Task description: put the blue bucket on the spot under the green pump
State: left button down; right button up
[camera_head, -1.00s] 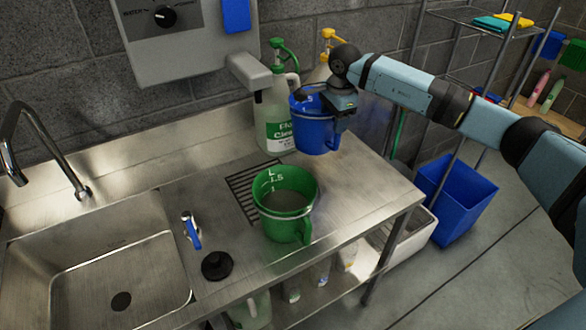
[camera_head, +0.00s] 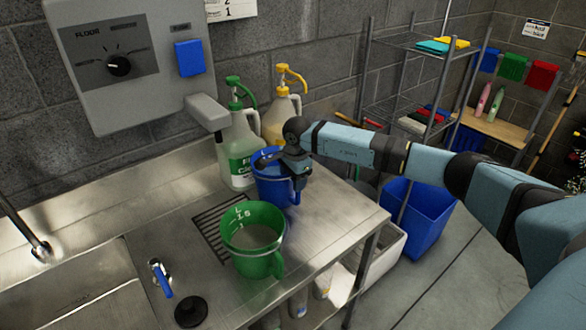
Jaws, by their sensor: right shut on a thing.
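The blue bucket (camera_head: 268,187) is at the back right of the steel counter, in front of and right of the white bottle with the green label (camera_head: 240,152). That bottle carries the green pump (camera_head: 236,95), whose spout points right. My right gripper (camera_head: 297,170) is shut on the bucket at its right rim and handle. The bucket looks upright; I cannot tell whether its base touches the counter. The green bucket (camera_head: 250,243), with a greyish content, stands in front of it, partly over the drain grate (camera_head: 208,220). My left gripper is not in view.
A bottle with a yellow pump (camera_head: 282,80) stands behind the blue bucket. A grey dispenser arm (camera_head: 206,113) juts from the wall box beside the green pump. The sink and blue-handled tap (camera_head: 161,278) are left. The counter's right end (camera_head: 340,205) is clear.

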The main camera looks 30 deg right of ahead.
jog(key=shift+w+f, duration=0.1)
jog(key=shift+f, duration=0.15)
jog(key=o, duration=1.5)
jog(key=shift+c, duration=0.2)
notch_tip(320, 180, up, 12)
jog(key=s+b, duration=0.1)
jog(key=b, duration=0.1)
jog(key=shift+s, duration=0.25)
